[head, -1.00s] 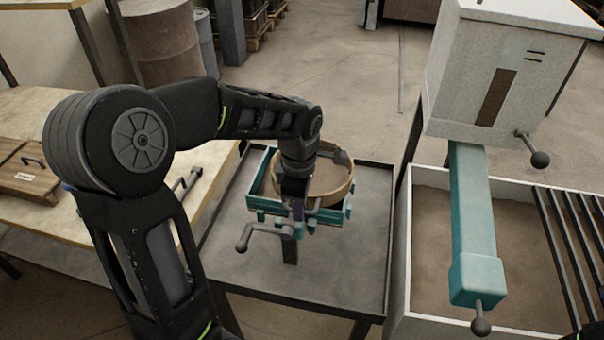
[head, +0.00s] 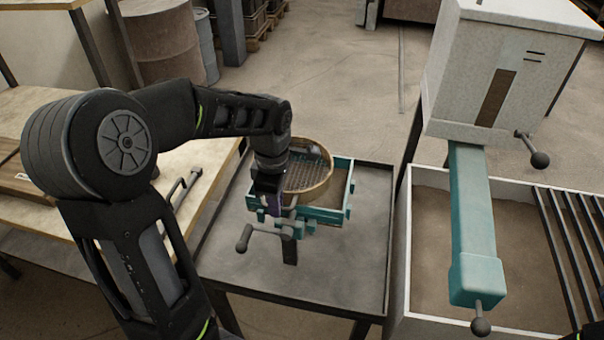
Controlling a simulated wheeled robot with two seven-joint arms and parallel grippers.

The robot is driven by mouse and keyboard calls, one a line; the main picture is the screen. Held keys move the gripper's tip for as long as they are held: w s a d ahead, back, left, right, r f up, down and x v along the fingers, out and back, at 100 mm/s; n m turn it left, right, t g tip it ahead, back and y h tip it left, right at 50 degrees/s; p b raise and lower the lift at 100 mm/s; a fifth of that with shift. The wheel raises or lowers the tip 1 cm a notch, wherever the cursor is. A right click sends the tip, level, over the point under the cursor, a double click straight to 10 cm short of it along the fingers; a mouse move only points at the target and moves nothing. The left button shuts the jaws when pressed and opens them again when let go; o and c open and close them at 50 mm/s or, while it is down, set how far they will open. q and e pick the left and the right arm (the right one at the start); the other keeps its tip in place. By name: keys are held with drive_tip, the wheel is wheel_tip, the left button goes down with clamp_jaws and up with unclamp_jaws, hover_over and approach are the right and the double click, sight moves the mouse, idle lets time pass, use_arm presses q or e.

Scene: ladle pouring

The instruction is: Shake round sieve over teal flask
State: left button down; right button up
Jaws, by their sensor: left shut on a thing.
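The round sieve (head: 318,189) has a tan wooden rim and a dark mesh. It is over the left and middle part of the teal flask (head: 326,214), an open rectangular frame on the grey-topped metal table. My left gripper (head: 272,198) is at the sieve's near left side and is shut on it; its fingertips are partly hidden. The sieve's left edge is hidden behind my wrist. Part of the flask's right interior shows.
A grey crank handle (head: 246,237) sits in front of the flask. At right are a white box machine (head: 505,75) with a teal chute (head: 473,220) and a sand bin (head: 428,260). A wooden bench (head: 215,158) is at left. The table's right side is free.

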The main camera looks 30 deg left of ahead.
use_arm(q)
drive_tip(key=shift+d, duration=0.1)
drive_tip(key=d, duration=0.1)
drive_tip(key=w+d, duration=0.1)
drive_tip(key=d, duration=0.3)
drive_tip(key=shift+w, duration=0.4)
drive_tip(key=c, duration=1.3)
unclamp_jaws()
wheel_tip(320, 180, up, 8)
drive_tip(key=p, duration=0.6)
